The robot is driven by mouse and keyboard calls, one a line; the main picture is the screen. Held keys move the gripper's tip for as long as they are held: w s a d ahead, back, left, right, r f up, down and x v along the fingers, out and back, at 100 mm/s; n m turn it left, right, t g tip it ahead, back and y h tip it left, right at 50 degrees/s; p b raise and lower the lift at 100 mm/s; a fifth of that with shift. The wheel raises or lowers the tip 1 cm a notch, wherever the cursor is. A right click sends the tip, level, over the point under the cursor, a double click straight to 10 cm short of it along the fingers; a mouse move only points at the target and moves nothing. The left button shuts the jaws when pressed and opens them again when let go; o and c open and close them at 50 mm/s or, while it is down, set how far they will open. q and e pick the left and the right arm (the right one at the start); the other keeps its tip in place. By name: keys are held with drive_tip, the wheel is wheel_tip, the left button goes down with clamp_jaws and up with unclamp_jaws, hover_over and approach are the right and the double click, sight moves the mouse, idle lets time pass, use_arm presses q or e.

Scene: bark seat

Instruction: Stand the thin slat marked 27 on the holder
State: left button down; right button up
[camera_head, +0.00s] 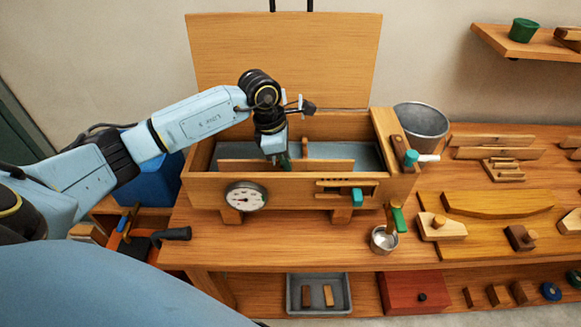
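My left gripper (283,160) points down inside an open wooden box (207,190), at a long thin wooden slat (330,165) lying lengthwise there. Its fingertips are small and partly hidden, so I cannot tell whether they are shut on the slat. Two more thin slats, an upper one (493,140) and a lower one (470,153), are on the bench at the right. A small stepped wooden block (503,172) sits just in front of them and may be the holder. No number 27 is readable on any slat. My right gripper is not in view.
The box's raised lid (283,55) stands behind it. A dial gauge (246,196) is on its front. A metal bucket (421,125) and a small metal cup (384,240) stand nearby. Curved boards (497,203) and blocks occupy the right bench. A shelf (530,42) hangs upper right.

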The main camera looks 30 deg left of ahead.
use_arm(q)
drive_tip(key=w+d+p+v, duration=0.1)
drive_tip(key=d+p+v, duration=0.1)
drive_tip(key=p+v, duration=0.5)
drive_tip(key=v, duration=0.6)
drive_tip(key=shift+w+d+r+p, duration=0.2)
drive_tip(key=shift+w+d+p, duration=0.1)
drive_tip(key=shift+d, duration=0.05)
idle(0.6)
